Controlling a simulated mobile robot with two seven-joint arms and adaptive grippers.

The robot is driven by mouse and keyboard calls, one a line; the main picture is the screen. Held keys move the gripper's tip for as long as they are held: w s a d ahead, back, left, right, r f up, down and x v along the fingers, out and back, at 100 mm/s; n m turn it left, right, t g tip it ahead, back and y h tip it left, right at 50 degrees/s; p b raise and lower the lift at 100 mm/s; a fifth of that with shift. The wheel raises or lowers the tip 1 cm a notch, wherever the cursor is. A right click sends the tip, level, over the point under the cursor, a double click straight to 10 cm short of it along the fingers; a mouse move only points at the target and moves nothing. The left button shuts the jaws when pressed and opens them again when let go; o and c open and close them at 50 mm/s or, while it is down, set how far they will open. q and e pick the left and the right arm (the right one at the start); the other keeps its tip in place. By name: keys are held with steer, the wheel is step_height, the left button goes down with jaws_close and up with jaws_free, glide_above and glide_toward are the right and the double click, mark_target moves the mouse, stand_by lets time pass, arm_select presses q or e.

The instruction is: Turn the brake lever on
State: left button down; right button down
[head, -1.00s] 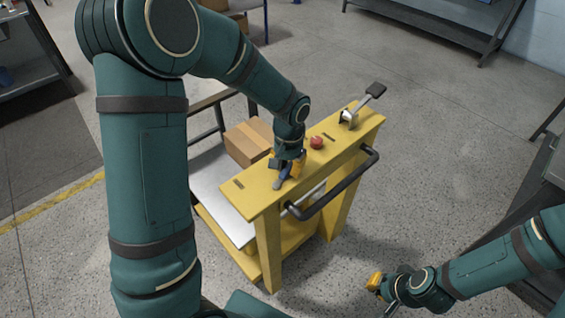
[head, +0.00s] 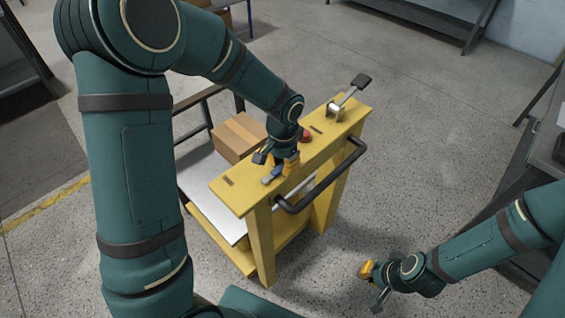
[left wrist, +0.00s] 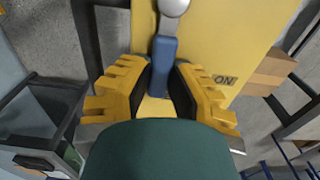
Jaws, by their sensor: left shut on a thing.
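A lever with a blue grip (head: 277,171) and a grey metal end sits on the yellow top of a cart (head: 232,193). The left wrist view shows the blue grip (left wrist: 164,66) between the two yellow-and-black fingers of my left gripper (left wrist: 160,92), which is shut on it. A black "ON" label (left wrist: 224,79) lies to the right of the lever there. In the head view my left gripper (head: 282,166) is low over the cart top and partly hides the lever. My right gripper (head: 372,284) is low at the right, away from the cart; its finger opening is unclear.
A red button (head: 305,136) and another lever with a dark paddle (head: 361,81) are further along the cart top. A black handle bar (head: 322,188) juts from the cart's near side. A cardboard box (head: 237,138) is behind. A dark table (head: 546,150) stands at right.

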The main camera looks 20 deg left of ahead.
arm_select(q)
steer(key=shift+s+f, duration=0.1)
steer(key=shift+s, duration=0.05)
steer(key=c, duration=0.9)
jaws_free()
steer(key=shift+d, duration=0.1)
steer(key=shift+o, duration=0.2)
steer(key=shift+r, duration=0.65)
step_height(320, 180, up, 11)
steer(key=shift+f, duration=0.1)
